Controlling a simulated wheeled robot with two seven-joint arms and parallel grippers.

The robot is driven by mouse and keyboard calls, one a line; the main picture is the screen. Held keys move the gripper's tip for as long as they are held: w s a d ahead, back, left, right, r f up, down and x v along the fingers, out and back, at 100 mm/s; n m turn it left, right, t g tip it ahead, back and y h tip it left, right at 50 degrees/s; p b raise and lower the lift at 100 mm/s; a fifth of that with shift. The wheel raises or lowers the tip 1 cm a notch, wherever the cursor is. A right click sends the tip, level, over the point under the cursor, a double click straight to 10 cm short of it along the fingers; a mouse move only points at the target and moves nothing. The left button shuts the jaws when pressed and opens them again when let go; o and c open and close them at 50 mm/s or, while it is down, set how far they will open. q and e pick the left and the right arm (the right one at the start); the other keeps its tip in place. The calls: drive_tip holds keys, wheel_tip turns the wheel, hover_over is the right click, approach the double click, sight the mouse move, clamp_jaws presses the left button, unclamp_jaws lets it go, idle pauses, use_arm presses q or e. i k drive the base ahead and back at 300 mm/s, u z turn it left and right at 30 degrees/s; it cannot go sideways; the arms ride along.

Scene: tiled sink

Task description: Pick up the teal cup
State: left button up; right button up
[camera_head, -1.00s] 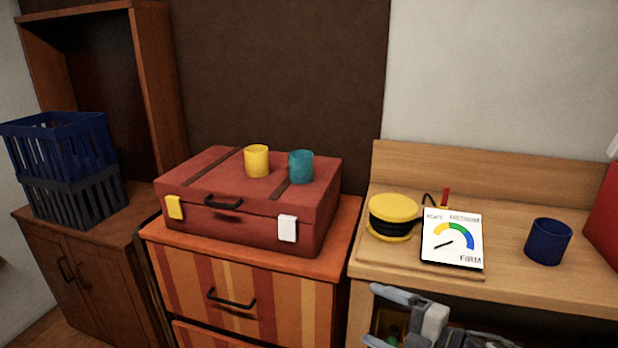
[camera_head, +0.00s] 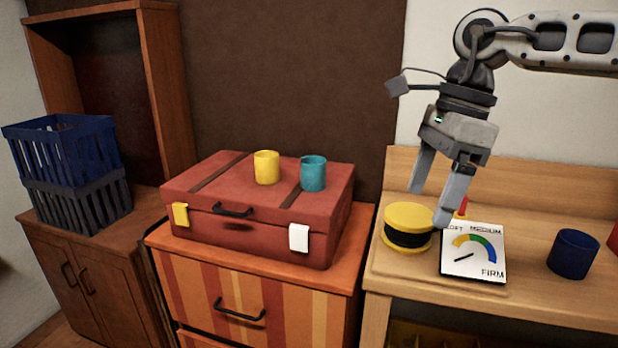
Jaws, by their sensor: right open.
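The teal cup (camera_head: 313,174) stands upright on top of the red suitcase (camera_head: 220,193), towards its right end. My right gripper (camera_head: 431,206) is open and empty, with its fingers pointing down. It is to the right of the teal cup, in front of the wall and above the yellow and black round object (camera_head: 407,228) on the wooden desk. My left gripper is not in view.
A yellow cup (camera_head: 267,167) stands on the suitcase just left of the teal cup. The suitcase lies on a striped drawer cabinet (camera_head: 285,295). The desk (camera_head: 520,220) holds a gauge card (camera_head: 472,262) and a dark blue cup (camera_head: 573,254). Blue crates (camera_head: 68,160) are stacked at left.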

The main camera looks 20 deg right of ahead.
sight(313, 169)
drive_tip(key=i, duration=1.4)
